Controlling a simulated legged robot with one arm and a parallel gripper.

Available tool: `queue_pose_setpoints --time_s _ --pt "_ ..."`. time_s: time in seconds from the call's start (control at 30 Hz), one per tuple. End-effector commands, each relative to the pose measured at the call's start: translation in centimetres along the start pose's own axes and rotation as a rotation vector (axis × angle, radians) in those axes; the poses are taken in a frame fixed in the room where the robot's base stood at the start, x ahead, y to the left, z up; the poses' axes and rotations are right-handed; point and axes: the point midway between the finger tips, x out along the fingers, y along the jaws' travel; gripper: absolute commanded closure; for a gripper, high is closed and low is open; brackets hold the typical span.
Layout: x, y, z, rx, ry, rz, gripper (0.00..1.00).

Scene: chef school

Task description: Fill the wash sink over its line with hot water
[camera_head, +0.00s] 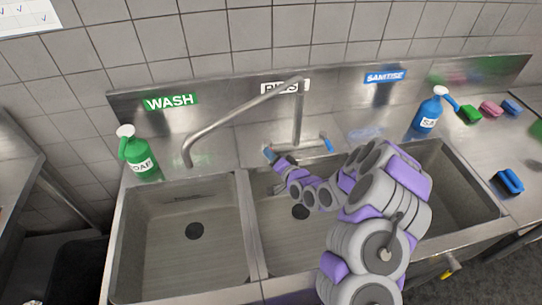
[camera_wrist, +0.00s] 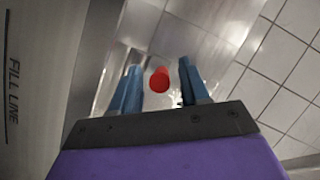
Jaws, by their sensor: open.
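The wash sink (camera_head: 150,255) is the left basin, under the green WASH sign (camera_head: 171,102); no water shows in it. A dark round drain or plug (camera_head: 194,231) lies on its floor. The tap spout (camera_head: 235,112) hangs over the wash sink's back edge, with no stream visible. My gripper (camera_head: 272,158) is at the tap's base behind the middle basin. In the wrist view my gripper (camera_wrist: 159,88) is open, with a red round knob (camera_wrist: 159,79) between its blue fingers; I cannot tell whether they touch. The knob is hidden in the head view. FILL LINE lettering (camera_wrist: 14,92) shows on a basin wall.
A blue tap handle (camera_head: 327,145) is right of my gripper. A green soap bottle (camera_head: 138,155) stands behind the wash sink. A blue bottle (camera_head: 427,113), sponges (camera_head: 490,107) and a blue brush-like item (camera_head: 509,182) are at right. My arm covers much of the middle and right basins.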

Motion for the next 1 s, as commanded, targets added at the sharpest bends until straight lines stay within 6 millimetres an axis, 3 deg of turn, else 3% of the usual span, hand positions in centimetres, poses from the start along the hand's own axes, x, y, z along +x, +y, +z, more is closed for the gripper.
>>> queue_pose_setpoints --time_s 0.2,0.53,1.0 --pt "1.4 0.0 0.0 -0.002 0.001 -0.001 0.55" --pt "1.6 0.0 -0.1 0.000 0.001 0.000 0.55" --pt "1.6 0.0 0.0 0.000 0.001 0.001 0.99"
